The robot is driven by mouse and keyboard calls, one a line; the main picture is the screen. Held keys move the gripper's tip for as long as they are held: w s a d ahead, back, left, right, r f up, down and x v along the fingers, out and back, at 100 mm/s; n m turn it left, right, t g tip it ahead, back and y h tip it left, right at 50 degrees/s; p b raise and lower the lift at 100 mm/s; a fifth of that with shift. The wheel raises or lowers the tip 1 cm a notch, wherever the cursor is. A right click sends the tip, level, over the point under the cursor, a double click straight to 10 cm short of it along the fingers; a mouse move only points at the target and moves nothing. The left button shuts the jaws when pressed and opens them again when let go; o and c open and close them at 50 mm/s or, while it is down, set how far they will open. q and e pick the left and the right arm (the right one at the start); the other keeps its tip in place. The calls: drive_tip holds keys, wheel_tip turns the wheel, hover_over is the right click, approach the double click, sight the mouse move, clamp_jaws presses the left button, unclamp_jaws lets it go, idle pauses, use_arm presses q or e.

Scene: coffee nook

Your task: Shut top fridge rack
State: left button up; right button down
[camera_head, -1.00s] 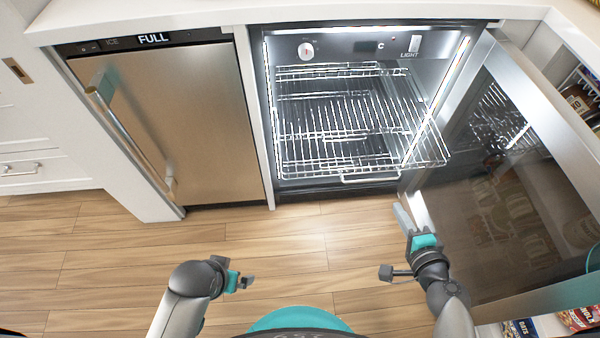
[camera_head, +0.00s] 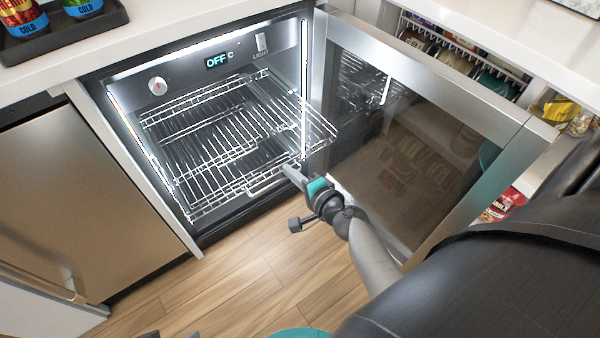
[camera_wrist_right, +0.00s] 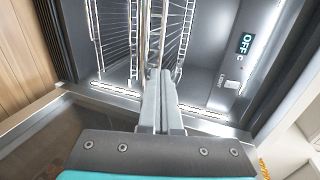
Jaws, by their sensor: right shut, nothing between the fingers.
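The top fridge rack (camera_head: 318,128) is a silver wire shelf that sticks out of the open fridge (camera_head: 150,62) in the head view. Its wires also show in the right wrist view (camera_wrist_right: 172,35). My right gripper (camera_head: 290,173) is shut and empty, with its fingertips close to the rack's front right part. In the right wrist view the closed fingers (camera_wrist_right: 160,98) point toward the wires; I cannot tell whether they touch. Small dark tips at the bottom edge of the head view may be my left gripper (camera_head: 172,334); its jaws are unclear.
The glass fridge door (camera_head: 425,130) stands open on the right, beside my right arm. A steel ice-maker door (camera_head: 75,190) is at the left. A dark tray (camera_head: 75,38) with cans stands on the counter. Wooden floor (camera_head: 240,285) is free in front.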

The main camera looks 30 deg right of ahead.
use_arm(q)
drive_tip(key=shift+r, duration=0.25)
use_arm(e)
drive_tip(key=shift+w+f, duration=0.15)
drive_tip(key=shift+w, duration=0.4)
